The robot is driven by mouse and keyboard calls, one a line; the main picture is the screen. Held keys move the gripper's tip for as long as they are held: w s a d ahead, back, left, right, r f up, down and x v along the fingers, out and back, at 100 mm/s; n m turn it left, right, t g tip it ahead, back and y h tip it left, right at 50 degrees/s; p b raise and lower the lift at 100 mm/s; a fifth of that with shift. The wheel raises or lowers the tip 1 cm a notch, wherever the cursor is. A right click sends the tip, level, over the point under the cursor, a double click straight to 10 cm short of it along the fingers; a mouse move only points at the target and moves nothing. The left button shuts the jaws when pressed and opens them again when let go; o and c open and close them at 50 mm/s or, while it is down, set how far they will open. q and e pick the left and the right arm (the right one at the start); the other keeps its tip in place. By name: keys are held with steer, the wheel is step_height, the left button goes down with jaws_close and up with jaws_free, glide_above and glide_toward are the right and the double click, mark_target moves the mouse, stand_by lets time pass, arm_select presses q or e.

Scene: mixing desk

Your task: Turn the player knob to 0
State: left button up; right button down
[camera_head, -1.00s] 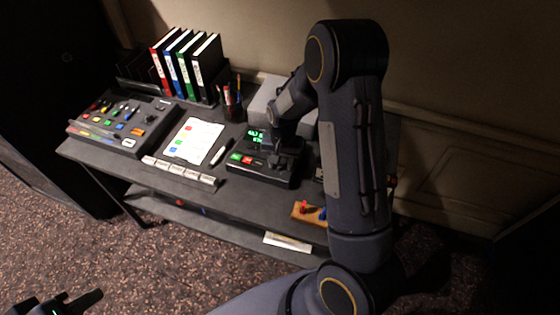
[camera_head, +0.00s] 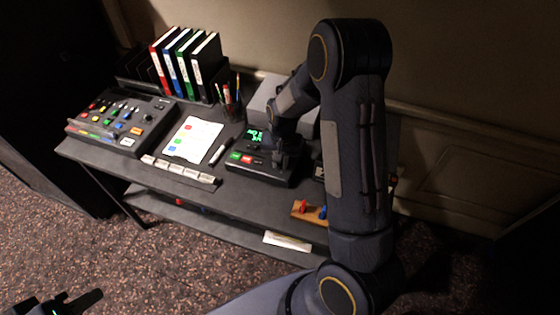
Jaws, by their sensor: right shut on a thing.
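The player (camera_head: 258,172) is a dark box on the desk with a lit green display (camera_head: 254,135) and green and red buttons at its front. My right gripper (camera_head: 282,160) points down onto the right part of the player and is shut on the knob there. The knob itself is hidden by the gripper, so its setting cannot be seen. The display digits are too small to read surely. My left gripper (camera_head: 70,304) is at the bottom left corner, away from the desk, its fingers apart and empty.
A mixing console (camera_head: 118,125) stands at the desk's left. A paper sheet (camera_head: 193,138), a marker (camera_head: 217,154), a pen cup (camera_head: 231,107) and several binders (camera_head: 186,62) lie between or behind. A wooden block with coloured pegs (camera_head: 308,213) is near the front right edge.

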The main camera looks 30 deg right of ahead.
steer(key=n+b, duration=0.1)
steer(key=n, duration=0.2)
steer(key=shift+f, duration=0.1)
steer(key=n+b, duration=0.2)
steer(key=n, duration=0.2)
steer(key=shift+n, duration=0.4)
steer(key=n+b, duration=0.1)
steer(key=n, duration=0.3)
steer(key=shift+w+g, duration=0.1)
steer(key=shift+g, duration=0.2)
steer(key=n, duration=0.9)
steer(key=shift+r, duration=0.2)
steer(key=n+p, duration=0.1)
steer(key=n, duration=0.4)
steer(key=n+p, duration=0.1)
steer(key=n, duration=0.3)
steer(key=shift+n+h, duration=0.3)
steer(key=shift+n+p, duration=1)
steer(key=shift+n, duration=1.2)
